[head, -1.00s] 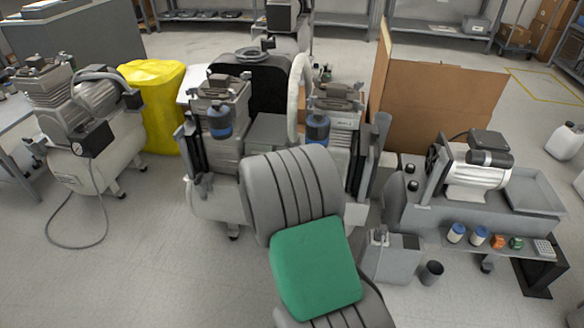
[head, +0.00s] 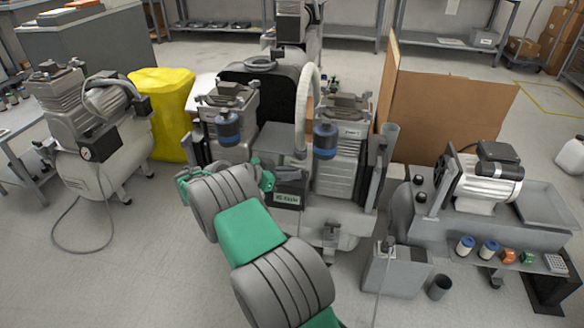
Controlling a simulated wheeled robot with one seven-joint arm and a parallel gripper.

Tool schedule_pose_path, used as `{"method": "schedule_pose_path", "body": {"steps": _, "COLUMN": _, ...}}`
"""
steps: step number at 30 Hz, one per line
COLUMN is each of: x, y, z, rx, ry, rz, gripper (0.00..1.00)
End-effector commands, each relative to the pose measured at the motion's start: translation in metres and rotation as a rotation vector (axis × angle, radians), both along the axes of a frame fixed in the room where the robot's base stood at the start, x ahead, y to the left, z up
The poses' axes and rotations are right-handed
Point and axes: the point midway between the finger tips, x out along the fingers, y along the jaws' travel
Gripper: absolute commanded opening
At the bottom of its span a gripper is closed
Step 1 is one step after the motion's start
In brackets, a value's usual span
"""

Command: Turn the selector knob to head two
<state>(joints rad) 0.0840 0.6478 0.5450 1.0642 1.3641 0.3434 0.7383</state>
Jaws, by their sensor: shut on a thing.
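The twin-head compressor stands in the middle of the head view, with a left head (head: 228,125) and a right head (head: 340,160), each with a blue-banded canister on its front. A dark box with a pale label (head: 287,198) shows low between the heads, just right of my arm. I cannot make out the selector knob. My grey and green arm reaches from the bottom edge up to the compressor's left front. Green parts show on both sides of its far end, against the compressor. My gripper's fingers are hidden behind my own arm, so their contact is not visible.
Another compressor (head: 95,130) stands at the left beside a yellow cover (head: 162,105). A cardboard panel (head: 450,110) rises behind at right. A bench with a motor (head: 485,185), a grey canister (head: 395,270) and a black cup (head: 440,287) stand at right.

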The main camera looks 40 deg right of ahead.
Motion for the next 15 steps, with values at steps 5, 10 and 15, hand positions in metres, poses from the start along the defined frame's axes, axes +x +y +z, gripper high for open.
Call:
{"method": "schedule_pose_path", "body": {"steps": 5, "x": 0.0021, "y": -0.0009, "z": 0.0022, "rx": 0.004, "ry": 0.003, "rz": -0.063, "gripper": 0.0}}
{"method": "schedule_pose_path", "body": {"steps": 10, "x": 0.0026, "y": -0.0016, "z": 0.0, "rx": 0.003, "ry": 0.003, "rz": -0.1, "gripper": 0.0}}
{"method": "schedule_pose_path", "body": {"steps": 15, "x": 0.0017, "y": -0.0022, "z": -0.0023, "rx": 0.003, "ry": 0.004, "rz": -0.118, "gripper": 0.0}}
